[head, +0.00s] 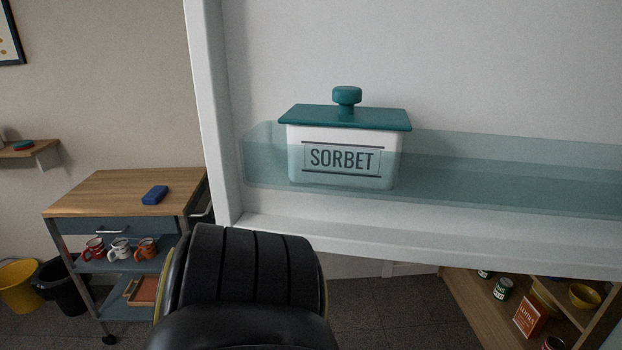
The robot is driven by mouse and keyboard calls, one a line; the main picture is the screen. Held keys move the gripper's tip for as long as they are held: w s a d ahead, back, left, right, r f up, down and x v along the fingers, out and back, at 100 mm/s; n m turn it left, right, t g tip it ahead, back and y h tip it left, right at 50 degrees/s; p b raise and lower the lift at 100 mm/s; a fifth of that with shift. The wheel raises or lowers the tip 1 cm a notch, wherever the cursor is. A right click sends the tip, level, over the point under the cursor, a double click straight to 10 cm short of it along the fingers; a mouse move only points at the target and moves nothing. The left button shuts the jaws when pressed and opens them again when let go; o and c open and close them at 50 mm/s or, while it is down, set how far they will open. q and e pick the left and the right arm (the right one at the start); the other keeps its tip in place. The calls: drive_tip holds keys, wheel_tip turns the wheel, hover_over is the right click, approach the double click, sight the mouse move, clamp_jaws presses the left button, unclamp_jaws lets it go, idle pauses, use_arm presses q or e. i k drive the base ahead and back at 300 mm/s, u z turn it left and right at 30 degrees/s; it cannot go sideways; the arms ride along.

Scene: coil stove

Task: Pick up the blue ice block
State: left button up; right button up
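A small blue block (155,194), which looks like the blue ice block, lies flat on the wooden top of a cart (95,190) at the left of the head view. It sits toward the cart's right side, with bare wood around it. No fingers of my left or right gripper show in this view. Nothing is touching the block.
A white panel with a clear teal shelf bin (510,185) fills the upper right, close by. The bin holds a teal-lidded SORBET tub (345,155). Several mugs (118,248) stand on the cart's lower shelf. Yellow (20,285) and black bins (62,288) stand left.

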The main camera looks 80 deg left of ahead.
sight(157, 193)
drive_tip(key=u, duration=4.65)
drive_tip(key=i, duration=2)
drive_tip(key=z, duration=2.1)
drive_tip(key=i, duration=0.8)
drive_tip(key=u, duration=1)
